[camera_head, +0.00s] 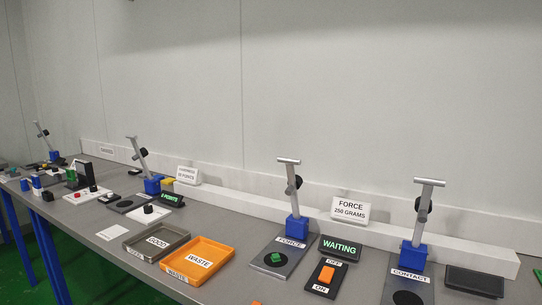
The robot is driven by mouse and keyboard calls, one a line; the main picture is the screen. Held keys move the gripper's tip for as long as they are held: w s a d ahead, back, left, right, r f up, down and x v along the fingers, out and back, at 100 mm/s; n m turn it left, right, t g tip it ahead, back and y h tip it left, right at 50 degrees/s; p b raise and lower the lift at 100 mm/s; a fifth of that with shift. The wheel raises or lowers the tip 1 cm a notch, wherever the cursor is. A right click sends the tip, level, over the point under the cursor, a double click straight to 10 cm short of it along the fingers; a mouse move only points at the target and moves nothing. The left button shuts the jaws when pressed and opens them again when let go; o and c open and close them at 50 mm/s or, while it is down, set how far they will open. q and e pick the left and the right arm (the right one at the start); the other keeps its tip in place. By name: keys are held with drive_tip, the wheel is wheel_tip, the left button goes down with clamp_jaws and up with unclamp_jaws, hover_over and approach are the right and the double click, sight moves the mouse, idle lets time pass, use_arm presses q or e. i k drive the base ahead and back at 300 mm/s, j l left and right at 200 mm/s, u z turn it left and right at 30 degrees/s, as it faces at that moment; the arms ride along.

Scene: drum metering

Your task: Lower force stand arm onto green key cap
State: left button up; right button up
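The green key cap (275,257) sits on the round black pad of the force stand's base plate (292,258), marked FORCE. The force stand arm (291,189) rises from a blue block (297,229) at the back of that plate. It is a grey raised lever with a T-shaped top bar and a black knob, standing nearly upright and clear of the key cap. Neither of my grippers is in the picture.
A WAITING display (339,248) and an orange OFF/ON switch (326,275) stand right of the plate. The CONTACT stand (409,277) is farther right. An orange WASTE tray (222,248) and a metal GOOD tray (180,237) lie left. An orange piece (256,303) shows at the bottom edge.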

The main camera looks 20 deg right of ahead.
sight(295, 181)
drive_tip(key=i+j+z, duration=0.15)
drive_tip(key=z, duration=0.25)
drive_tip(key=j+z, duration=0.4)
drive_tip(key=i, duration=0.05)
